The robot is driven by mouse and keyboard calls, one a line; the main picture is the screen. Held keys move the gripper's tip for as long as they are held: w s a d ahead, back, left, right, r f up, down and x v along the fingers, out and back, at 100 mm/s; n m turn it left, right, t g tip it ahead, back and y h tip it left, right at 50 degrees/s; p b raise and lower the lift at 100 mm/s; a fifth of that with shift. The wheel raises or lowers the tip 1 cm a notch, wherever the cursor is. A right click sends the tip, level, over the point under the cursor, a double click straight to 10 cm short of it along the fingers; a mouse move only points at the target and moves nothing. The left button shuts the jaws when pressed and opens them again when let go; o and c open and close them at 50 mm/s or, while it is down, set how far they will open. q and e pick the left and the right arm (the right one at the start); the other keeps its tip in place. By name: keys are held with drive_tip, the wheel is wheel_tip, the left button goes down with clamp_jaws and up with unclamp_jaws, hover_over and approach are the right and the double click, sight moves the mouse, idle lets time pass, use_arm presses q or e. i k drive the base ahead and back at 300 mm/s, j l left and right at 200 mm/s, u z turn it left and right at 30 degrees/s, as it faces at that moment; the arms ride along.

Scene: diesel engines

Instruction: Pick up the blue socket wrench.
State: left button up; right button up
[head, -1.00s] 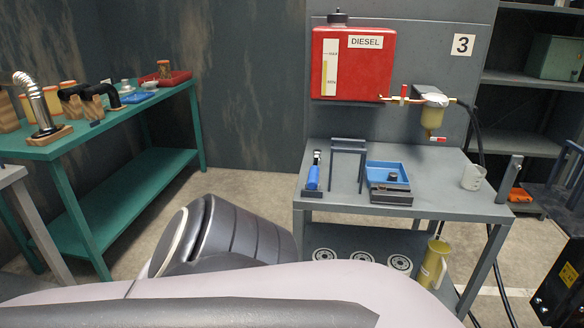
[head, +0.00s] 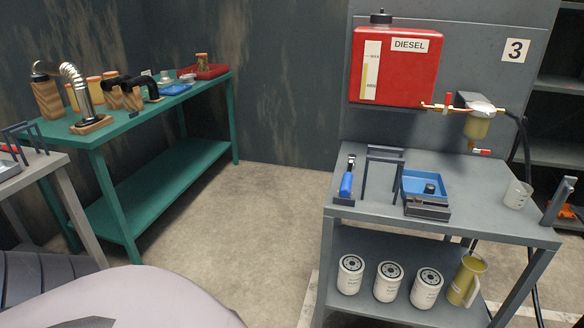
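The blue socket wrench (head: 346,183) has a blue handle and a dark metal head. It stands leaning in a small dark holder at the left end of the grey table (head: 470,225) in the head view. A dark frame stand is just to its right. One of my arms fills the lower left of the view, well apart from the wrench. Neither of my grippers is in view.
A blue tray (head: 426,183) sits right of the frame stand (head: 384,160); a beaker (head: 517,195) is farther right. A red diesel tank (head: 397,65) is above. A green bench (head: 150,120) is left; floor between is clear.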

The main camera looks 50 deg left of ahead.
sight(346, 188)
drive_tip(key=l+u, duration=0.1)
drive_tip(key=u, duration=1.05)
drive_tip(key=z, duration=2.4)
drive_tip(key=u, duration=2.4)
